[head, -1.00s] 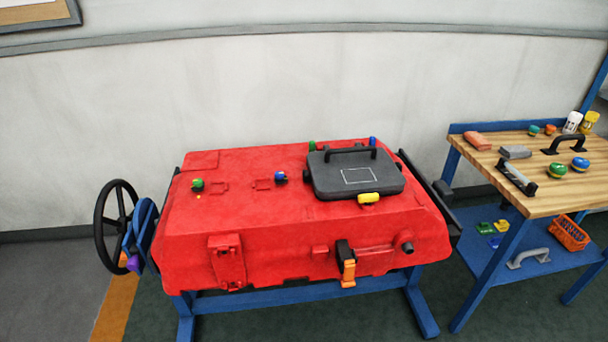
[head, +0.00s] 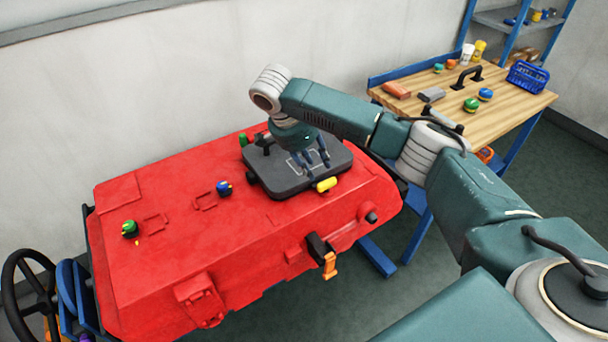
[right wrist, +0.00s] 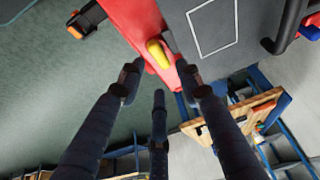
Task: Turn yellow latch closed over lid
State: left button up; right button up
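The yellow latch (head: 327,184) sits at the front edge of the dark grey lid (head: 275,178) on top of the red tank (head: 170,240). In the right wrist view the yellow latch (right wrist: 158,53) lies on the red surface beside the grey lid (right wrist: 215,30); I cannot tell whether it overlaps the lid. My right gripper (head: 316,162) is above the lid, behind the latch in the head view. Its fingers (right wrist: 160,90) are spread apart and empty, pointing toward the latch. The arm hides part of the lid and its black handle. My left gripper is not in view.
Green and blue knobs (head: 224,188) stand on the tank top. An orange latch (head: 330,265) hangs at its front. A black handwheel (head: 25,295) is at the left end. A wooden workbench (head: 520,95) with several objects stands at the right.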

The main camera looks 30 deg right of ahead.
aim_at(327, 184)
jog(key=x, duration=0.2)
jog(key=p+x, duration=0.1)
jog(key=x, duration=0.5)
jog(key=shift+s+d+f+p, duration=0.1)
jog(key=shift+s+d+p, duration=0.15)
jog(key=shift+s+p, duration=0.05)
jog(key=shift+d+f, duration=0.15)
jog(key=shift+f, duration=0.15)
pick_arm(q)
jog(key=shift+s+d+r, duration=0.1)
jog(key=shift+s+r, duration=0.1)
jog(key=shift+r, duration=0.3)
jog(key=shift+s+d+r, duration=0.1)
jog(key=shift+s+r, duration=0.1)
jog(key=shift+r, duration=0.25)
pick_arm(e)
jog(key=shift+s+f, duration=0.1)
jog(key=shift+f, duration=0.05)
